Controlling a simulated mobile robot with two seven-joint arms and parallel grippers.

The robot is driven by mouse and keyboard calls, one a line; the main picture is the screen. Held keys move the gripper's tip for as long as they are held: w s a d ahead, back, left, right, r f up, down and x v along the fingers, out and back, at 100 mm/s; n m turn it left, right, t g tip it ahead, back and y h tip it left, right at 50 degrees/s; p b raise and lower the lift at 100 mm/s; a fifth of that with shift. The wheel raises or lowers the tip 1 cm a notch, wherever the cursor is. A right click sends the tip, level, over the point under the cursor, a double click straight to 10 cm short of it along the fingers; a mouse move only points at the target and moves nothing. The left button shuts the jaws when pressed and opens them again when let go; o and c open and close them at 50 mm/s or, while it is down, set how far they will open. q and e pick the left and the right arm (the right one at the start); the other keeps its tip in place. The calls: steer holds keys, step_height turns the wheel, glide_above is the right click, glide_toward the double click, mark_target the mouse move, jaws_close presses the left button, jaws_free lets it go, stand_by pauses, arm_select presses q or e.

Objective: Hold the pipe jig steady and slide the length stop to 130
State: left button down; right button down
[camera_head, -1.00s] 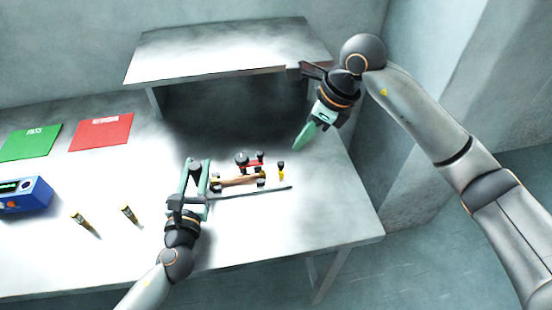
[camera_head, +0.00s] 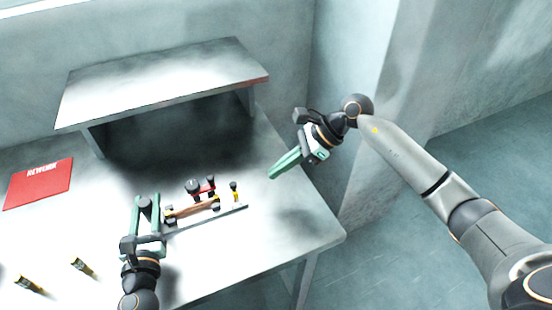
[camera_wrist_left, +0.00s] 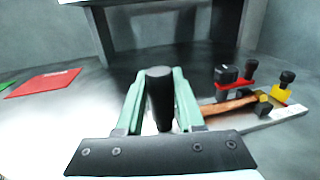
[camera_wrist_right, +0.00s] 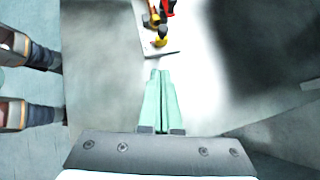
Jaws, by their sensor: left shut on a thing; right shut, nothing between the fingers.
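The pipe jig (camera_head: 232,210) lies on the table, a flat grey bar with a copper-coloured pipe (camera_head: 197,208) along it. A red clamp with black knobs (camera_head: 205,188) stands behind the pipe. The yellow length stop with a black knob (camera_head: 235,192) stands near the jig's right end; it also shows in the right wrist view (camera_wrist_right: 160,38). My left gripper (camera_head: 147,207) is shut on a black upright handle (camera_wrist_left: 159,95) at the jig's left end. My right gripper (camera_head: 272,176) is shut and empty, above the table to the right of the stop and apart from it.
A raised shelf (camera_head: 165,85) spans the back of the table. A red rework mat (camera_head: 38,184) lies at the left. Two small yellow-and-black pieces (camera_head: 83,267) lie at the front left.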

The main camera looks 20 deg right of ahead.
mark_target(236, 200)
steer(key=x, duration=0.4)
steer(key=a, duration=0.2)
steer(key=shift+w+a, duration=0.25)
steer(key=shift+w, duration=0.05)
steer(key=shift+w+a+f, duration=0.1)
steer(key=shift+w+a, duration=0.1)
steer(key=shift+a, duration=0.55)
steer(key=a, duration=0.3)
steer(key=shift+s+a, duration=0.15)
steer(key=shift+a, duration=0.25)
arm_select(q)
steer(key=shift+d, duration=0.1)
arm_select(e)
steer(key=shift+s, duration=0.1)
